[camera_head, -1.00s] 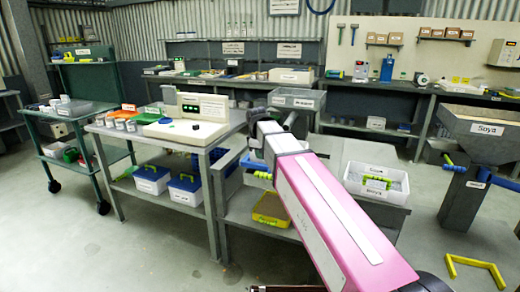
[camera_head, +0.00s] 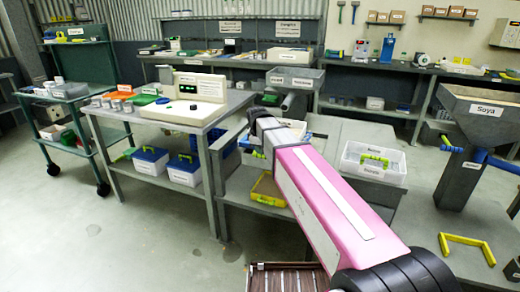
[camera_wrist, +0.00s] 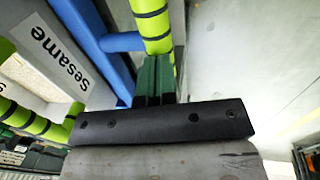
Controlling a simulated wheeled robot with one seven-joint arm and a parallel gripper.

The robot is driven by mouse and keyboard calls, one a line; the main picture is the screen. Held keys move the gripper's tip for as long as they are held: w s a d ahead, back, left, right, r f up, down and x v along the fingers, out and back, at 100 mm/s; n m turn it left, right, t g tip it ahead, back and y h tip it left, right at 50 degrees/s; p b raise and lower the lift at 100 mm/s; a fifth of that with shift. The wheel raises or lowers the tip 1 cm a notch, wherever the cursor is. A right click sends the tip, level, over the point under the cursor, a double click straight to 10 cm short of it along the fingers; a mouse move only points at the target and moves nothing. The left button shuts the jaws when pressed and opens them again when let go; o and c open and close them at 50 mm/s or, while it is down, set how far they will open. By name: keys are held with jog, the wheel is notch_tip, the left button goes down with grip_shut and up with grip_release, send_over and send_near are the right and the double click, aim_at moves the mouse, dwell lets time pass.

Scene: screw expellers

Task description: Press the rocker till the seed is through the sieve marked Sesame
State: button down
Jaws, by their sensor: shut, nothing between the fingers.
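The Sesame label (camera_wrist: 58,58) is on a pale grey panel at the left of the wrist view. Blue bars (camera_wrist: 92,35) run beside it and join a yellow-green bar (camera_wrist: 152,22) with black bands at the top. Another yellow-green banded bar (camera_wrist: 30,120) is at the lower left; which part is the rocker I cannot tell for sure. My gripper (camera_wrist: 154,75) has its green fingers together and empty, with the tips close to the upper yellow-green bar; contact is unclear. In the head view my pink arm hides the gripper.
A grey hopper (camera_head: 295,77) stands beyond my arm. The Soya hopper (camera_head: 486,108) stands at the right, with a yellow U-shaped bar (camera_head: 467,241) below it. A white crate (camera_head: 372,165) sits right of my arm. A bench with a console (camera_head: 190,100) is at the left. Floor at lower left is clear.

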jog(key=shift+s+f, duration=0.15)
jog(key=shift+f, duration=1.25)
jog(key=shift+s+f, duration=0.15)
jog(key=shift+f, duration=1.25)
jog(key=s+a+r, duration=0.1)
jog(key=s+r, duration=0.1)
jog(key=r, duration=0.5)
jog(key=s+r, duration=0.2)
jog(key=r, duration=0.5)
jog(key=shift+a+r, duration=0.25)
jog(key=shift+a, duration=0.1)
jog(key=shift+s, duration=0.1)
jog(key=s+d+f+m, duration=0.4)
jog(key=d+f, duration=0.3)
jog(key=f, duration=0.2)
jog(key=s+d+f+m+g, duration=0.1)
jog(key=s+d+f+m, duration=0.4)
jog(key=d+f, duration=0.3)
jog(key=s+d+f+m+g, duration=0.1)
jog(key=s+d+f+m, duration=0.4)
jog(key=d+f, duration=0.3)
notch_tip(320, 180, down, 3)
jog(key=shift+s+r+y, duration=0.15)
jog(key=shift+y, duration=0.25)
jog(key=shift+d, duration=0.1)
